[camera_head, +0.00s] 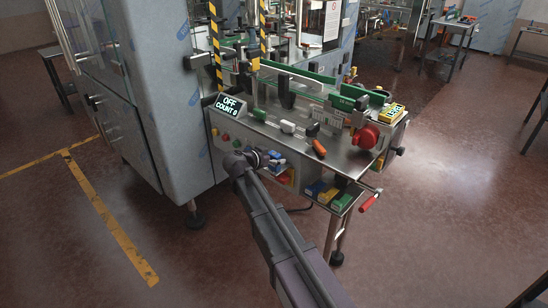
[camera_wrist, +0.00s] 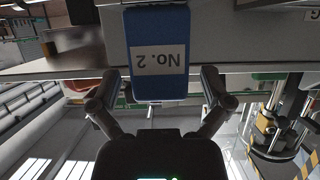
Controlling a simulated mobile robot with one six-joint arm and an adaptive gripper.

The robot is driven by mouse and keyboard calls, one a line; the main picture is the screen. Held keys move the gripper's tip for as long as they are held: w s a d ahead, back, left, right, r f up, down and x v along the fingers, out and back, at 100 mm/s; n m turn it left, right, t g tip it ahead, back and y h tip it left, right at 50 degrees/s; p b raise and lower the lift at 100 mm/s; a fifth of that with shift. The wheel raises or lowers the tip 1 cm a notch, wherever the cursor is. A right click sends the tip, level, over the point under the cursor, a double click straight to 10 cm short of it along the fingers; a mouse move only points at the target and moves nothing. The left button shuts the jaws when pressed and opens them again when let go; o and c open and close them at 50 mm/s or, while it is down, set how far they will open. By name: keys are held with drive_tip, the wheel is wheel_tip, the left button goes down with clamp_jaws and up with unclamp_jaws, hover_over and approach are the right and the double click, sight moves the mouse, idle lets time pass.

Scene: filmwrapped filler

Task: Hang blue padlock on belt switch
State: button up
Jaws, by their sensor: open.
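My gripper (camera_head: 262,158) is at the front panel of the machine table, left of a red and yellow part (camera_head: 286,178) that may be the belt switch, though it is too small to be sure. In the wrist view my gripper (camera_wrist: 160,78) is open, one finger on each side of a blue block (camera_wrist: 158,30). The block has a white label reading "No. 2" upside down. It may be the blue padlock; no shackle shows. I see a gap between it and each finger, and cannot tell its depth. Small blue parts (camera_head: 276,157) show beside my gripper in the head view.
Blue, yellow and green boxes (camera_head: 327,194) sit on a lower shelf. Open floor (camera_head: 450,210) lies to the right.

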drive_tip(key=shift+r, duration=0.15)
wheel_tip(320, 180, up, 10)
drive_tip(key=p, duration=1)
idle(0.3)
idle(0.4)
drive_tip(key=s+d+f+n+g+y, duration=0.1)
drive_tip(key=s+d+f+g, duration=0.15)
drive_tip(key=d, duration=0.25)
drive_tip(key=s+d+f+n+g+p, duration=0.1)
drive_tip(key=s+d+f+g, duration=0.1)
drive_tip(key=s+d, duration=0.25)
drive_tip(key=s+d+f+g+y, duration=0.1)
drive_tip(key=s+d+f+g, duration=0.15)
drive_tip(key=d, duration=0.35)
drive_tip(key=s+d+f+n+g+y, duration=0.1)
drive_tip(key=s+d+n+y, duration=0.2)
drive_tip(key=s, duration=0.5)
drive_tip(key=s+d+f+n+g+y, duration=0.2)
drive_tip(key=s+d+y, duration=0.1)
drive_tip(key=s, duration=0.5)
drive_tip(key=shift+s+d+n+g+y+p, duration=0.2)
drive_tip(key=shift+d+n+g+y+p, duration=0.15)
drive_tip(key=shift+d, duration=0.45)
